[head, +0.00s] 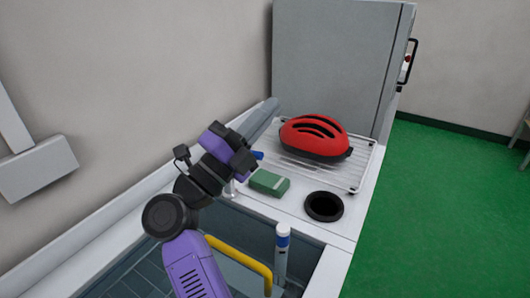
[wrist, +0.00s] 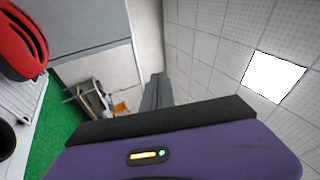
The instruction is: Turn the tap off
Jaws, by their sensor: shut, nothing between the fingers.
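The tap is mostly hidden behind my arm. A small blue piece (head: 258,155) shows beside my wrist and may be its lever. A pale metal piece (head: 229,188) at the sink's back edge may be part of its body. Whether water runs cannot be seen. My gripper (head: 272,104) is shut and empty, raised above the counter and pointing up and to the right, its tips before the grey cabinet. In the wrist view its grey fingers (wrist: 157,90) are together, with nothing between them. The tap is not visible in the wrist view.
The sink (head: 255,222) holds a yellow curved bar (head: 240,262) and a white cylinder with a blue band (head: 282,255). Green floor (head: 450,200) lies right.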

